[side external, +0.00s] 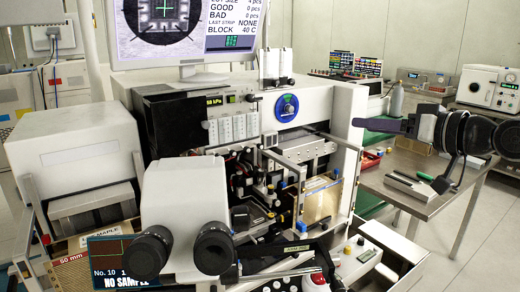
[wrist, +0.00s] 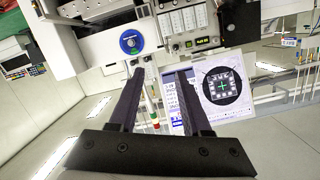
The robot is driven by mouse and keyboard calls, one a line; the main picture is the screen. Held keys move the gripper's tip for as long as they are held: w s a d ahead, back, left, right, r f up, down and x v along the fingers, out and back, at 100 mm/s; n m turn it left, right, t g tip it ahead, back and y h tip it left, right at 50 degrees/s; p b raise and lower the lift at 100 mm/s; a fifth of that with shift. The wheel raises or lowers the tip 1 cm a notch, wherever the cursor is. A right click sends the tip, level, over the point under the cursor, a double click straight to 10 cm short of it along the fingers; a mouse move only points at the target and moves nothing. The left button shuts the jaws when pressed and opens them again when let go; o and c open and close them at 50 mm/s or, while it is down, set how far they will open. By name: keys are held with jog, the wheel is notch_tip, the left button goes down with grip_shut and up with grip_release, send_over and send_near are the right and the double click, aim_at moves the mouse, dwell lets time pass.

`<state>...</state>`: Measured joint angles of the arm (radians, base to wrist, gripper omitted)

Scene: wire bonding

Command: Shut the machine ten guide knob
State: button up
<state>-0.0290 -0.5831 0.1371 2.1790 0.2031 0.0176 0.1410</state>
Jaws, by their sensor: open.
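The guide knob, a round blue dial with a pale centre (side external: 287,107), is on the upper white front panel of the machine (side external: 330,97). In the wrist view the knob (wrist: 131,41) shows upside down, above and left of my fingertips. I cannot tell its turn position. My gripper (side external: 359,123) is to the right of the machine front, well apart from the knob, with its dark fingers pointing left. In the wrist view my gripper (wrist: 161,74) is open with nothing between its fingers. A small screen reading "No. 10" (side external: 122,262) is at the lower left.
A monitor (side external: 187,30) stands above the machine. A metal side table (side external: 405,165) with small parts stands under my arm at right. The space before the knob panel looks clear.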

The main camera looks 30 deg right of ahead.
jog(key=w+r+m+t+h, duration=0.2)
jog(key=w+r+m+t, duration=0.2)
jog(key=w+r, duration=0.55)
jog(key=m+h, duration=0.3)
jog(key=h, duration=0.1)
send_over(261, 148)
jog(key=s, duration=0.4)
notch_tip(261, 148, down, 19)
jog(key=shift+t, duration=0.4)
jog(key=f, duration=0.4)
jog(key=a+f, duration=0.1)
jog(key=f, duration=0.1)
jog(key=shift+w+f, duration=0.15)
jog(key=shift+w, duration=0.05)
jog(key=shift+w+d+r, duration=0.25)
jog(key=shift+w+r, duration=0.2)
jog(key=shift+w, duration=0.25)
jog(key=shift+x, duration=0.75)
